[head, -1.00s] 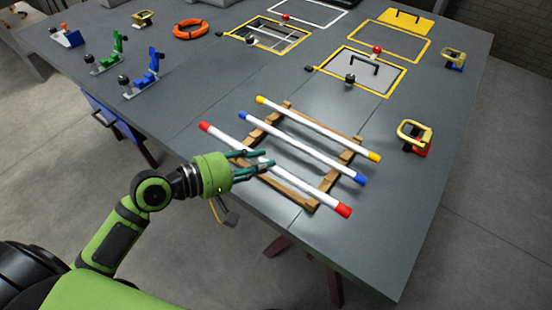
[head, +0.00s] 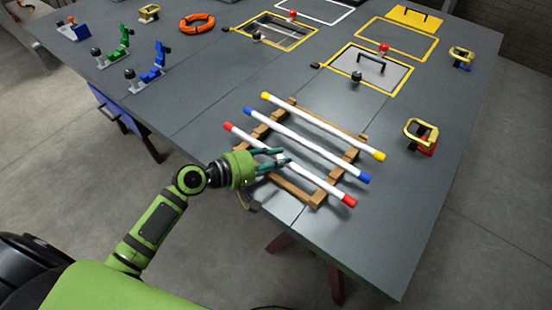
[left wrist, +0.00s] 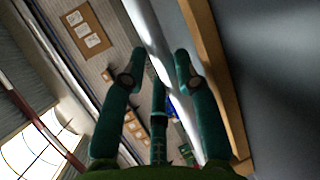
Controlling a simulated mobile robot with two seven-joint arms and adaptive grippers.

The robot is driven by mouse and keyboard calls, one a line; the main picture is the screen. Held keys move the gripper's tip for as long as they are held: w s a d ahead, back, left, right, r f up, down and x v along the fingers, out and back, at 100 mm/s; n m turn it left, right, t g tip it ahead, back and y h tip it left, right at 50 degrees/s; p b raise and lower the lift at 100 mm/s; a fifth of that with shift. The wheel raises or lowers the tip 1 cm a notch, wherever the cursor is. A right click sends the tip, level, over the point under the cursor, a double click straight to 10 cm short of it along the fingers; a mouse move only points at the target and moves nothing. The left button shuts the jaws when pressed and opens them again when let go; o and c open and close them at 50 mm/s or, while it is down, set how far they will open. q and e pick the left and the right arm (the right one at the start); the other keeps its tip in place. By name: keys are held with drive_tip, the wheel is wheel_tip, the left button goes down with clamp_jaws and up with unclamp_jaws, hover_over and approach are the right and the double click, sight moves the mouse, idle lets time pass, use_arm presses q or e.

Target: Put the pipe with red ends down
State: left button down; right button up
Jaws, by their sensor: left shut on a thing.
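The white pipe with red ends (head: 314,180) slants across the front of the wooden rack (head: 292,191) in the head view. My left gripper (head: 280,157) is shut on this pipe near its middle. In the left wrist view the white pipe (left wrist: 160,45) passes between the fingers (left wrist: 157,70), with a wooden bar of the rack (left wrist: 212,60) beside it. The pipe lies roughly parallel to the pipe with blue ends (head: 300,142). I cannot tell whether it touches the rack. My right gripper is not in view.
The pipe with yellow ends (head: 325,126) lies on the rack behind the blue-ended one. A yellow clamp-like object (head: 420,133) stands to the right. Framed openings (head: 275,30) and an orange ring (head: 197,23) are farther back.

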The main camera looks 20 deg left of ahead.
use_arm(q)
drive_tip(key=c, duration=1.2)
unclamp_jaws()
drive_tip(key=shift+f, duration=0.1)
drive_tip(key=shift+s+a, duration=0.1)
drive_tip(key=b+v, duration=0.2)
drive_tip(key=v, duration=0.8)
drive_tip(key=shift+s+a+b, duration=0.15)
drive_tip(key=shift+s+b, duration=0.1)
drive_tip(key=shift+b, duration=0.05)
drive_tip(key=shift+s+a+r, duration=0.35)
drive_tip(key=shift+s+r, duration=0.05)
drive_tip(key=shift+r, duration=0.1)
